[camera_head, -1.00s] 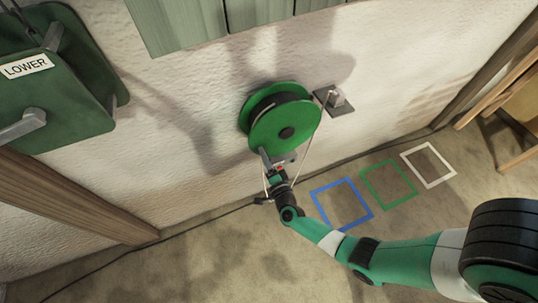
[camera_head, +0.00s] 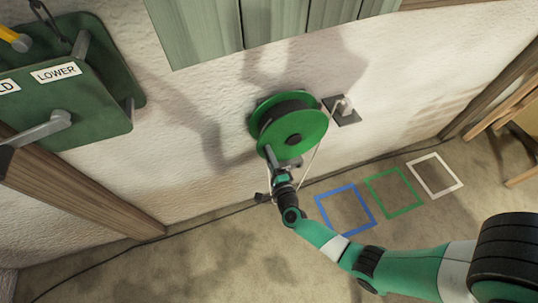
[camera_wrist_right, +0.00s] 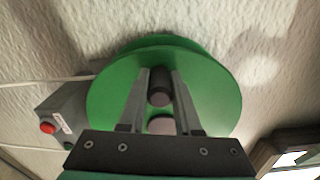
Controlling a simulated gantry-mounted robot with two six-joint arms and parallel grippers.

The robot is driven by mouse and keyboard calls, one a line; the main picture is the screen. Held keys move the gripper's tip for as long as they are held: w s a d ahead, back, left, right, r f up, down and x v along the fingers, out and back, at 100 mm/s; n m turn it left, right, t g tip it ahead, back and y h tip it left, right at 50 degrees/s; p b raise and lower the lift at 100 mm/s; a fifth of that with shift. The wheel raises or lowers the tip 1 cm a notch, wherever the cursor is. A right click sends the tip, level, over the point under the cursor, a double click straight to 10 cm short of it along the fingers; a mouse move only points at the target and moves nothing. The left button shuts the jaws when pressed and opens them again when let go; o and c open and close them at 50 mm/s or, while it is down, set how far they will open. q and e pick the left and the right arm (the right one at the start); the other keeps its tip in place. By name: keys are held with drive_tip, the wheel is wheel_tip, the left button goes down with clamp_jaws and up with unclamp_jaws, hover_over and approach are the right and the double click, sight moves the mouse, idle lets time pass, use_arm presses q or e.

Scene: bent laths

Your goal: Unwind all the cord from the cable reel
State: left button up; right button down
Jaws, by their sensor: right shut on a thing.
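The green cable reel (camera_head: 305,125) is mounted on the pale wall, with a dark drum behind its front disc and a dark hub (camera_head: 294,140). The disc also fills the middle of the right wrist view (camera_wrist_right: 215,95). A thin pale cord (camera_head: 313,163) runs down from the reel's right side. My right gripper (camera_head: 270,154) is at the lower left of the disc. How much cord is on the drum is hidden. My left gripper is out of view.
A grey box with a red button (camera_wrist_right: 48,127) sits on the wall beside the reel. A green board labelled LOWER (camera_head: 90,110) with levers is at left. Blue (camera_head: 345,210), green and white outlines mark clear floor.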

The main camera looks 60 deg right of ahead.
drive_tip(key=c, duration=0.6)
unclamp_jaws()
drive_tip(key=shift+s+a+r, duration=0.1)
drive_tip(key=shift+s+a, duration=0.2)
drive_tip(key=shift+s, duration=0.05)
drive_tip(key=p+v, duration=0.3)
drive_tip(key=v, duration=0.7)
drive_tip(key=shift+s+a, duration=0.25)
drive_tip(key=shift+s, duration=0.05)
